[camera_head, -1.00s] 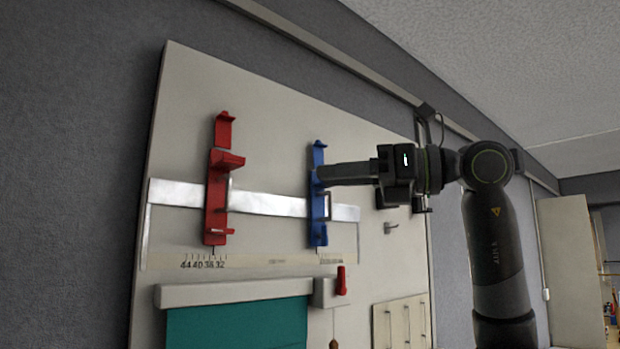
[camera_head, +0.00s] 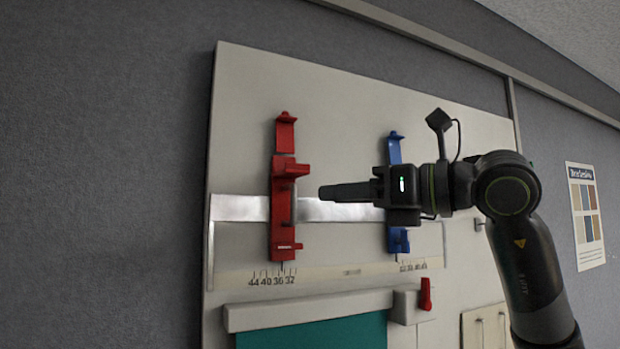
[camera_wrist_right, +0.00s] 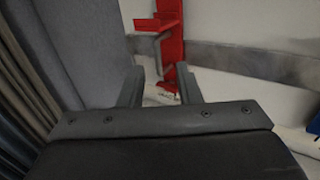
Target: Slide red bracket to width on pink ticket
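The red bracket (camera_head: 284,205) sits on a horizontal metal rail (camera_head: 335,211) on the upright board, its lower end over the printed scale near 32 to 36. A blue bracket (camera_head: 396,238) sits on the same rail to the right, partly hidden by my right gripper. My right gripper (camera_head: 325,192) is between the two brackets, apart from the red one. In the right wrist view the two fingers (camera_wrist_right: 161,88) are spread with nothing between them, and the red bracket (camera_wrist_right: 171,45) stands ahead of them. No pink ticket shows. My left gripper is out of view.
A scale strip (camera_head: 340,275) runs below the rail. Under it are a pale roller bar (camera_head: 300,312) with teal cloth (camera_head: 320,335) and a small red lever (camera_head: 425,294). A colour chart (camera_head: 585,215) hangs on the wall at right.

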